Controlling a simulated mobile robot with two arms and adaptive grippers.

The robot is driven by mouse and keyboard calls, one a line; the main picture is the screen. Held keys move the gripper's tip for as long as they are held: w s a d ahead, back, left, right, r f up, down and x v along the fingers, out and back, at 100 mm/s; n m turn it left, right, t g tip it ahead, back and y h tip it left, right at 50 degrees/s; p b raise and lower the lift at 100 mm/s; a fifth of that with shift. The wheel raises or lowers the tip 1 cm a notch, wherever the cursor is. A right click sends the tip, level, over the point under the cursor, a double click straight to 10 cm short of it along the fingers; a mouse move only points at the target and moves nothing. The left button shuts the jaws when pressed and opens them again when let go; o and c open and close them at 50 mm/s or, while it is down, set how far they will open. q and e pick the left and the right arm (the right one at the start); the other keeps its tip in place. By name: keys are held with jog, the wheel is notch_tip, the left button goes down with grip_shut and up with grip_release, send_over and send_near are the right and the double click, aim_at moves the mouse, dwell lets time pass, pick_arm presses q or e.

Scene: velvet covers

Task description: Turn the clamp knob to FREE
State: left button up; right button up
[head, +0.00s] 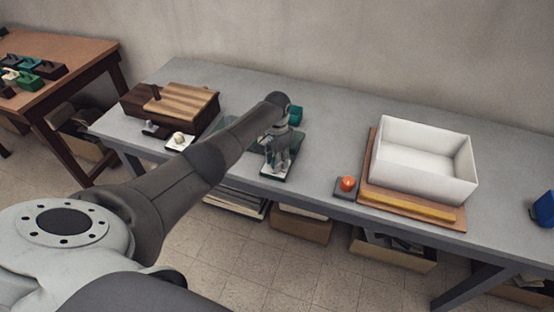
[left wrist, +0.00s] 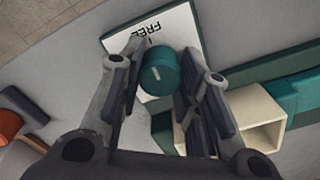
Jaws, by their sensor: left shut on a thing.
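The clamp knob (left wrist: 160,74) is a round teal knob with a short white line on its top. It sits on a white plate (left wrist: 182,25) lettered FREE, with a small dark tick beside the word. The white line points roughly towards the FREE side; its exact alignment is hard to tell. My left gripper (left wrist: 164,84) is shut on the knob, one finger on each side. In the head view my left gripper (head: 277,155) reaches down over the clamp's dark green base (head: 275,178), and the knob is hidden there. My right gripper is not in view.
Beside the knob are teal bars (left wrist: 285,75) and a hollow cream block (left wrist: 255,118). On the grey table (head: 325,130) stand a striped wooden box (head: 185,98) at left, a red-orange button (head: 348,183) and a white bin (head: 425,165) at right.

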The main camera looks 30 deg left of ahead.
pick_arm(q)
jog(key=o, duration=1)
jog(key=shift+r, duration=0.1)
notch_tip(320, 180, up, 12)
jog(key=shift+f, duration=0.1)
dwell(0.4)
